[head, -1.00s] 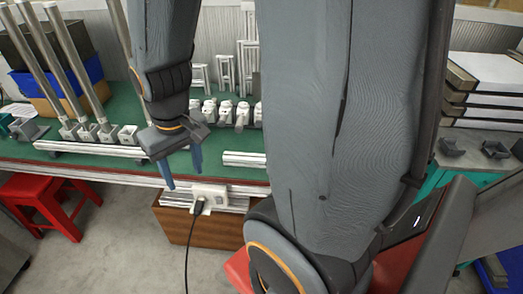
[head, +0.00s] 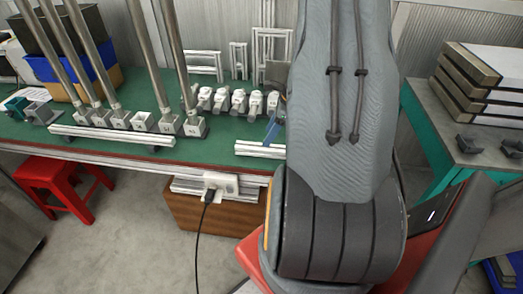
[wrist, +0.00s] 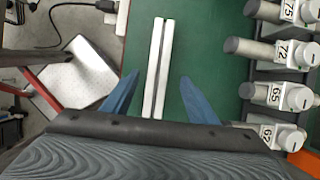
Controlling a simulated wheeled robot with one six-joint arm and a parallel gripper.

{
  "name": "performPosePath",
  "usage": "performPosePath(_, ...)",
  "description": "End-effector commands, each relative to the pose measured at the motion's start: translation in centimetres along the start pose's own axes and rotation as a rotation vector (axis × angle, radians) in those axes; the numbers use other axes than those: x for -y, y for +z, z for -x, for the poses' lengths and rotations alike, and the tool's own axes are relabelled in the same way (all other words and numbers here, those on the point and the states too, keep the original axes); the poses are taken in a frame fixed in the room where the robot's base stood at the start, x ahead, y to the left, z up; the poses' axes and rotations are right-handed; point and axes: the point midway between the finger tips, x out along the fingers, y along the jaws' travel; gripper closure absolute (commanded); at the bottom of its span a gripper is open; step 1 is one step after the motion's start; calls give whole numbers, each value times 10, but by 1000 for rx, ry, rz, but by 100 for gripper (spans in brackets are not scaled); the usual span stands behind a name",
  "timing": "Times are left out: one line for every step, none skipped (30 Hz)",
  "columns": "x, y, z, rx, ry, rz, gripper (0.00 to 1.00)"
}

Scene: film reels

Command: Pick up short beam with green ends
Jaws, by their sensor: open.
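A short silver-white beam with a groove along its length (wrist: 154,75) lies on the green tabletop in the wrist view, near the table's edge. It also shows in the head view (head: 259,150), with its right part hidden behind my arm. My gripper (wrist: 160,76) is open, with one blue finger on each side of the beam in the picture. I cannot tell how high the fingers are above it. In the head view one blue fingertip shows just behind the beam, and the rest of the gripper is hidden.
A longer silver beam (head: 112,137) lies on the table further left, in front of upright metal poles (head: 180,65). A white socket box (head: 221,184) with a black cord sits below the table edge.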

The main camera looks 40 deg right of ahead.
Motion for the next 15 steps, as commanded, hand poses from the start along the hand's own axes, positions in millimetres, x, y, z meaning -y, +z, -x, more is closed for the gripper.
performPosePath(0,-1,-4,2,1,-10,47)
performPosePath(0,-1,-7,2,2,-11,47)
performPosePath(0,-1,-11,2,2,-10,47)
performPosePath(-1,0,-14,2,3,-9,47)
performPosePath(-1,0,-18,2,3,-8,47)
performPosePath(-1,0,-22,1,3,-7,47)
performPosePath(-1,0,-24,1,3,-7,47)
performPosePath(-1,0,-26,1,2,-6,47)
performPosePath(-1,0,-28,1,2,-5,47)
performPosePath(-2,0,-30,1,3,-5,47)
performPosePath(-2,0,-33,1,3,-6,47)
performPosePath(-3,1,-38,1,3,-5,47)
performPosePath(-4,0,-41,0,4,-5,47)
performPosePath(-4,1,-45,1,4,-6,47)
performPosePath(-4,1,-50,0,4,-4,47)
